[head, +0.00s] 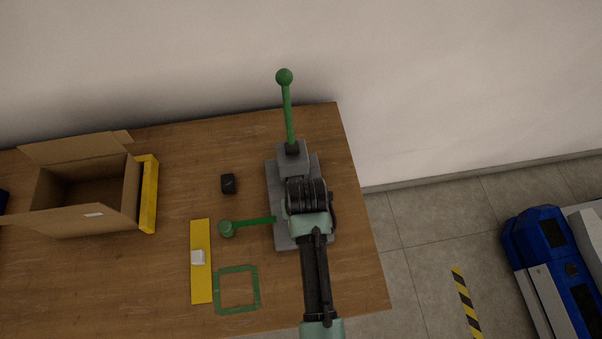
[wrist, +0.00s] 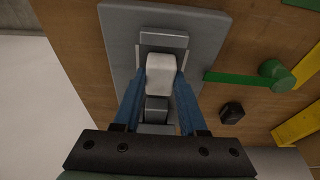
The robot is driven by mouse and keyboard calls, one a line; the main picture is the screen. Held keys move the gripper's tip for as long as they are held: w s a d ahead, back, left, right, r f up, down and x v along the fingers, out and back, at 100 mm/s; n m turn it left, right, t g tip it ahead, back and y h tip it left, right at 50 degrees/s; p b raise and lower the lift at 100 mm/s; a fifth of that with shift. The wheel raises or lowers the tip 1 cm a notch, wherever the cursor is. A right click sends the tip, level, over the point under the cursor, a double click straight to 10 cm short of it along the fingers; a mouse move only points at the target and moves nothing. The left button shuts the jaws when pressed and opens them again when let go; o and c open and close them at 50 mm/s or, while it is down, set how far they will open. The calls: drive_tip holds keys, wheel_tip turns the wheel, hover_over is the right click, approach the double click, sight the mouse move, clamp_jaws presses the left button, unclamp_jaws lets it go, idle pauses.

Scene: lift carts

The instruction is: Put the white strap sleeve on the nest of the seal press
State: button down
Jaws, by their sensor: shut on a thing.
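A white strap sleeve (wrist: 160,72) is between the blue fingertips of my gripper (wrist: 162,80) in the wrist view. The gripper is shut on it, with one finger on each side. The sleeve is over the grey nest area of the seal press (wrist: 119,45); I cannot tell whether it touches the nest. In the head view my arm and gripper cover the middle of the seal press (head: 282,232), so the held sleeve is hidden there. Another small white piece (head: 197,257) lies on a yellow strip (head: 201,285).
A green lever with a ball knob (head: 285,77) stands up at the back of the press. A second green lever (head: 227,228) sticks out left. A small black block (head: 228,183), a green square outline (head: 237,312) and an open cardboard box (head: 95,222) are further left.

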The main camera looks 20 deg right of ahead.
drive_tip(key=shift+c, duration=2.3)
unclamp_jaws()
drive_tip(key=shift+r, duration=0.1)
drive_tip(key=v, duration=1.2)
